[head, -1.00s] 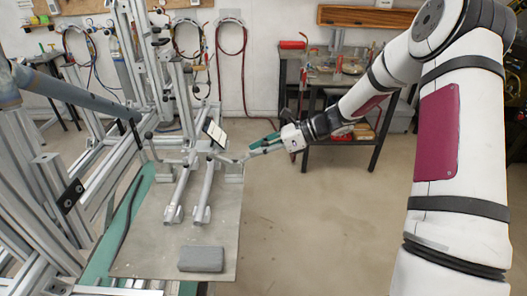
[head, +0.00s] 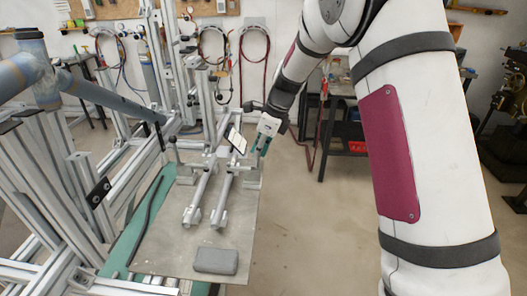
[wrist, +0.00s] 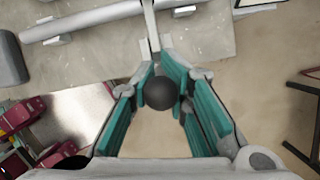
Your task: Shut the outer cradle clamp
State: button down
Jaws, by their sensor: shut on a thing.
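In the wrist view, the teal fingers of my gripper (wrist: 157,70) are closed in around the clamp's lever, a thin grey bar (wrist: 150,28). Its round black knob (wrist: 160,94) sits between the fingers, behind the tips. In the head view, my gripper (head: 260,147) points down at the right side of the cradle, just right of a tilted white panel with a dark edge (head: 236,140). Two parallel grey tubes (head: 203,192) of the cradle run toward the front. The lever and clamp jaw are too small or hidden there to tell apart.
A grey block (head: 216,261) lies on the front of the metal plate (head: 175,248). Aluminium framing (head: 45,190) and a blue-grey tube (head: 105,97) fill the left. A workbench (head: 343,140) stands behind my arm. The floor right of the plate is clear.

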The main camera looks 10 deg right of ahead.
jog(key=shift+w+a+r+h, duration=0.25)
jog(key=shift+w+r+h, duration=0.05)
dwell(0.4)
jog(key=c, duration=1.7)
grip_release()
jog(key=shift+s+f, duration=0.1)
jog(key=shift+f, duration=0.05)
jog(key=v, duration=1.2)
jog(key=shift+a, duration=0.15)
